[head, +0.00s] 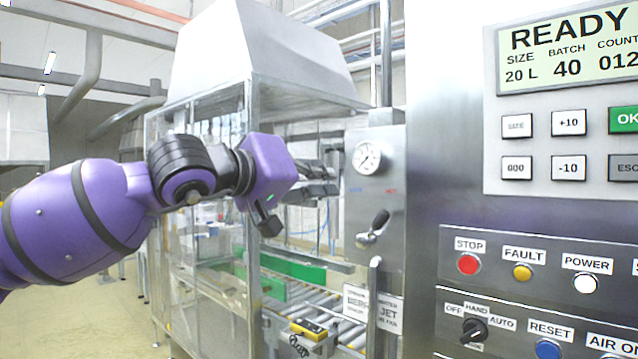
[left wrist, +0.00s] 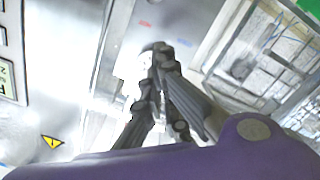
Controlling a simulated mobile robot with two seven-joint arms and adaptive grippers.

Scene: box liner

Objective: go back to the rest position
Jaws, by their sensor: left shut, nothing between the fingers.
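My left arm comes in from the left in the head view, with a purple body and black joint bands. Its gripper (head: 318,182) is in front of the glazed machine, just left of the steel panel with the round gauge. The left gripper is shut and empty. In the left wrist view the dark gripper fingers (left wrist: 160,62) are together, in front of a pale steel surface. A gap shows between the fingers and the panel in the head view, but I cannot tell how wide it is. My right gripper is not in view.
A gauge (head: 367,157) and a black-knobbed lever (head: 372,229) are on the steel panel close right of the gripper. The control cabinet has a READY display (head: 565,45) and a red stop button (head: 468,264). A roller conveyor (head: 300,293) runs below. Open floor lies at the left.

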